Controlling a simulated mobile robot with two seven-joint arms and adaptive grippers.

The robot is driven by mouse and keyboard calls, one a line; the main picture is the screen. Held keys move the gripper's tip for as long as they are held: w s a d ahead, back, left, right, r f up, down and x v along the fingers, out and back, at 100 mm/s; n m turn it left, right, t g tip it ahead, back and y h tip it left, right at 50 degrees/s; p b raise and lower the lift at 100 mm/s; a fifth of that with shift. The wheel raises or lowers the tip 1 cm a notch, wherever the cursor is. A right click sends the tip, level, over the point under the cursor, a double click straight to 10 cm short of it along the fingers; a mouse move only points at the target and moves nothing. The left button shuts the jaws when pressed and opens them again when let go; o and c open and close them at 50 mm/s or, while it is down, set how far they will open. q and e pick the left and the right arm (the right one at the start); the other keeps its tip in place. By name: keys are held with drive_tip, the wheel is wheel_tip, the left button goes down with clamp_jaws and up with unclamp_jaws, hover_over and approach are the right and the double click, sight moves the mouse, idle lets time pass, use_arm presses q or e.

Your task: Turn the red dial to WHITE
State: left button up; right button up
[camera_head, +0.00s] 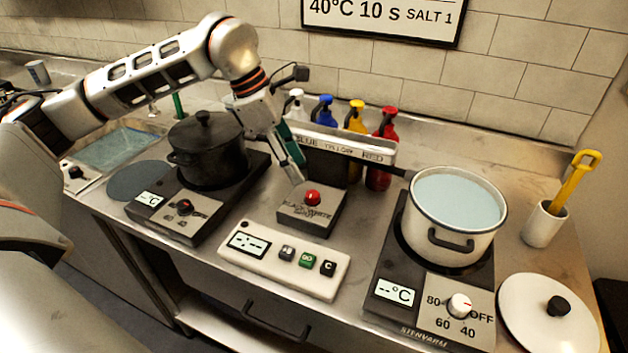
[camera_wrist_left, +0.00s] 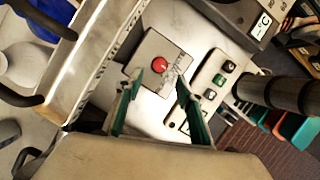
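The red dial (camera_head: 312,197) sits on top of a small grey box (camera_head: 322,222) in the middle of the counter. The box carries dark lettering in which "BLACK" and "WHITE" can be partly read; the dial's pointing direction is too small to tell. My left gripper (camera_head: 297,172) is just above and behind-left of the dial, pointing down. In the left wrist view the red dial (camera_wrist_left: 159,64) shows beyond the two spread green-lined fingers (camera_wrist_left: 155,97), with nothing between them. The left gripper is apart from the dial. My right gripper is not in view.
A bottle rack (camera_head: 345,146) with coloured bottles stands close behind the box. A white panel (camera_head: 284,262) with buttons lies in front. A black pot (camera_head: 207,150) stands left, and a water-filled white pot (camera_head: 454,240) stands right. A lid (camera_head: 530,310) lies at far right.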

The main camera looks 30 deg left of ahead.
sight(312, 194)
use_arm(q)
drive_tip(key=x, duration=0.7)
drive_tip(key=shift+f, duration=0.3)
clamp_jaws()
